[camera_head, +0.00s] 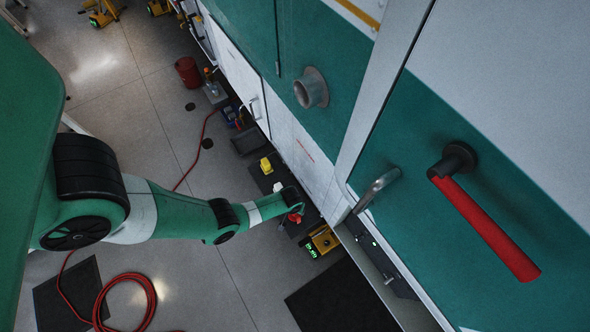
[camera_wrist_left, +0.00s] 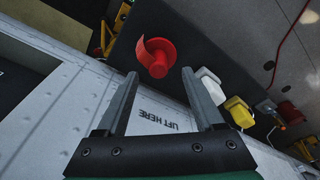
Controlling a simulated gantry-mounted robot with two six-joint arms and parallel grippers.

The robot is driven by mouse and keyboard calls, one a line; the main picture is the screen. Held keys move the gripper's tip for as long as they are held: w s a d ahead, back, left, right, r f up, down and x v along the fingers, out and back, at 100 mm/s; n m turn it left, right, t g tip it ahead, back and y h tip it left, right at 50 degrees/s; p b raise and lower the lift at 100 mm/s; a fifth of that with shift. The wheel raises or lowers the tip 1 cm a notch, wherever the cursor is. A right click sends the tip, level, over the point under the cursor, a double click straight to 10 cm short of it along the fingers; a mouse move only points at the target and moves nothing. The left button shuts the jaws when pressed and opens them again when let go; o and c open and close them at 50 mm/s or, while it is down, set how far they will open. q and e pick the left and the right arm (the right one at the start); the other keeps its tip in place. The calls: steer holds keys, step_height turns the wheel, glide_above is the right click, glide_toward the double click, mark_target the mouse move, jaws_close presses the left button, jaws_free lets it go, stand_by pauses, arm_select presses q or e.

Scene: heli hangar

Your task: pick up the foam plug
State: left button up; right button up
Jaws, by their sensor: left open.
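A red round piece with a curved flap (camera_wrist_left: 157,58), which looks like the foam plug, lies on a dark surface in the left wrist view. It also shows as a small red shape in the head view (camera_head: 295,218), partly hidden by my arm. My left gripper (camera_wrist_left: 159,74) is open and empty. In the wrist view its fingertips point toward the red piece, which appears just beyond the gap, apart from both fingers. A white block (camera_wrist_left: 207,86) and a yellow block (camera_wrist_left: 239,111) lie to the right of it. My right gripper is not in view.
A white panel marked "LIFT HERE" (camera_wrist_left: 172,121) lies close behind the fingers. The teal and white helicopter side (camera_head: 480,150) has a red handle (camera_head: 485,228) and a protruding pipe (camera_head: 311,88). A yellow device (camera_head: 321,241) stands near the red piece. A red hose (camera_head: 128,281) lies on open floor.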

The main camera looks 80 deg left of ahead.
arm_select(q)
steer(key=f+b, duration=0.5)
steer(key=shift+w+a+f, duration=0.1)
steer(key=shift+w+a, duration=0.15)
steer(key=shift+w, duration=0.05)
jaws_close()
